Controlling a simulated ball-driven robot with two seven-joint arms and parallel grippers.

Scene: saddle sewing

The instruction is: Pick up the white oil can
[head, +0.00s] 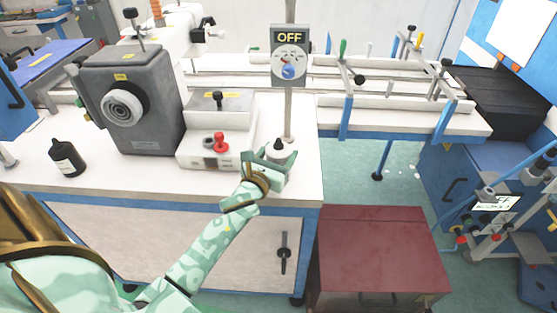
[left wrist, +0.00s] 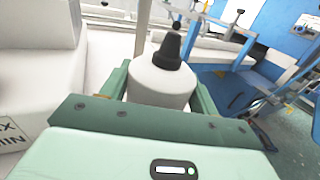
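The white oil can (head: 276,151) stands upright near the right edge of the white workbench. Its white body (left wrist: 160,83) and dark nozzle cap show large in the left wrist view. My left gripper (head: 274,158) is low at the bench top with its green fingers on either side of the can. In the left wrist view the fingers (left wrist: 160,92) lie close along both sides of the can's body. Whether they press on it or leave a thin gap cannot be told. The can's lower front is hidden by the gripper. My right gripper is not in view.
Left of the can is a white box with a red knob (head: 220,142), beside a grey machine (head: 130,100). Behind the can rises a pole with an OFF sign (head: 289,40). A black bottle (head: 67,158) stands far left. A dark red cabinet (head: 380,255) is below right.

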